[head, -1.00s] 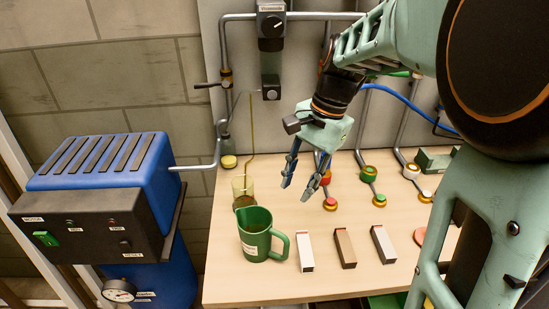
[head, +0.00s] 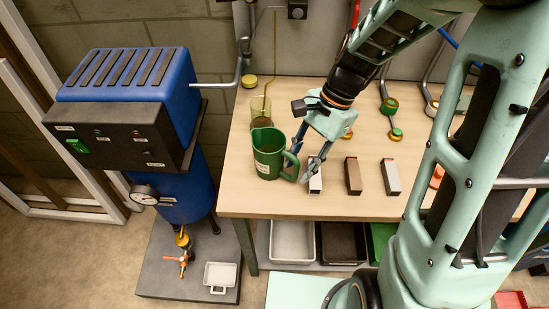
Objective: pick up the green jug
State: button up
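The green jug (head: 268,160) stands upright on the wooden table, near its left front part, with its handle toward the right. A pale label shows on its front. My gripper (head: 302,166) is open, tilted downward, just right of the jug. Its fingers are at the handle, one behind it and one in front to the right. I cannot tell whether they touch the handle. The jug's inside looks dark, and its contents cannot be made out.
A glass beaker (head: 259,106) stands close behind the jug with a thin tube in it. White, brown and white-sided blocks (head: 353,176) lie to the right. A blue machine (head: 130,100) stands left of the table. Trays (head: 292,241) sit below.

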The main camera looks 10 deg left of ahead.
jog(key=shift+x, duration=1.3)
grip_shut()
jog(key=shift+w, duration=0.1)
